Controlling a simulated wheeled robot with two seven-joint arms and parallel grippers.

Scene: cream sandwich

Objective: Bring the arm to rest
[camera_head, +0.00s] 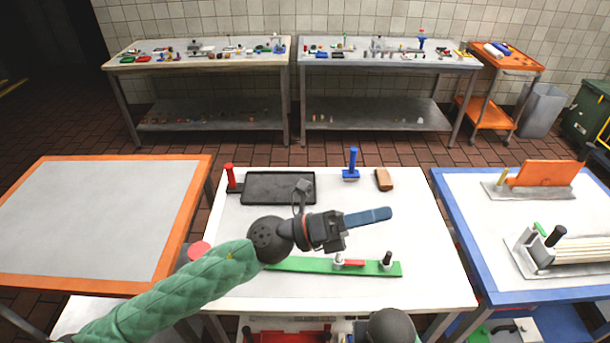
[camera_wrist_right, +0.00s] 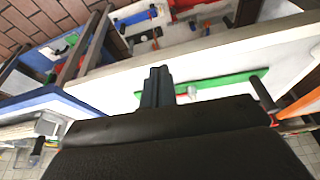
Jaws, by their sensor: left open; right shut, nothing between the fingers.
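My left arm (camera_head: 180,290), in a green quilted sleeve, reaches in from the lower left of the head view. My left gripper (camera_head: 386,213) hangs above the middle white table (camera_head: 425,275), its blue fingers pointing right. It is open, seen side-on so that the fingers overlap, and nothing shows between them. My right gripper (camera_wrist_right: 158,72) shows in the right wrist view with its dark fingers together and empty. A dark rounded part at the bottom of the head view seems to be mine.
The middle table bears a black tray (camera_head: 280,187), a blue-handled tool (camera_head: 351,165), a brown block (camera_head: 384,179) and a green board (camera_head: 310,265). An orange-edged table (camera_head: 95,220) stands left, a blue-edged one (camera_head: 475,255) right. The middle table's right side is clear.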

